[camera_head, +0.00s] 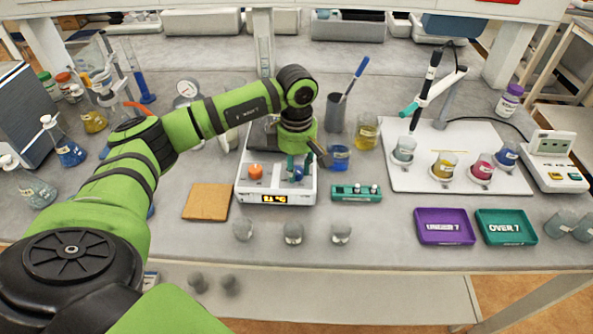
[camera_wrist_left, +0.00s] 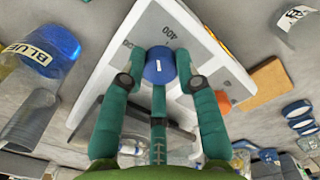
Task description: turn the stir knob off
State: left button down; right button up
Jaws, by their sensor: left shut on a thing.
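A white stirring hotplate (camera_head: 246,191) stands on the bench with a lit yellow display (camera_head: 273,198) on its front. It carries an orange knob (camera_head: 255,172) at left and a blue knob (camera_head: 298,174) at right. My left gripper (camera_head: 298,168) reaches down over the right side of the hotplate. In the left wrist view the blue knob (camera_wrist_left: 158,66) has a white mark and sits between the green fingertips (camera_wrist_left: 160,62), which are shut on it. The orange knob (camera_wrist_left: 223,101) is outside the fingers, behind the right one. My right gripper is out of view.
A cork mat (camera_head: 207,201) lies left of the hotplate. A blue beaker (camera_head: 337,158) and a dark metal cup (camera_head: 336,112) stand close on its right. A small green rack (camera_head: 356,193) and several clear beakers sit near the front. Purple (camera_head: 444,227) and green (camera_head: 506,227) trays lie at right.

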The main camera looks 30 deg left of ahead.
pick_arm(q)
jog(key=n+b, duration=0.3)
jog(key=n, duration=0.3)
jog(key=shift+f, duration=0.1)
jog(key=n+b, duration=0.1)
jog(key=n, duration=0.5)
jog(key=shift+n+b, duration=0.35)
jog(key=shift+n, duration=0.05)
jog(key=n, duration=0.3)
jog(key=shift+n+b, duration=0.3)
jog(key=n, duration=0.3)
jog(key=shift+n, duration=0.3)
jog(key=n, duration=0.3)
jog(key=shift+n, duration=0.3)
jog(key=shift+n+b, duration=0.3)
jog(key=shift+n, duration=1.3)
jog(key=c, duration=0.9)
grip_release()
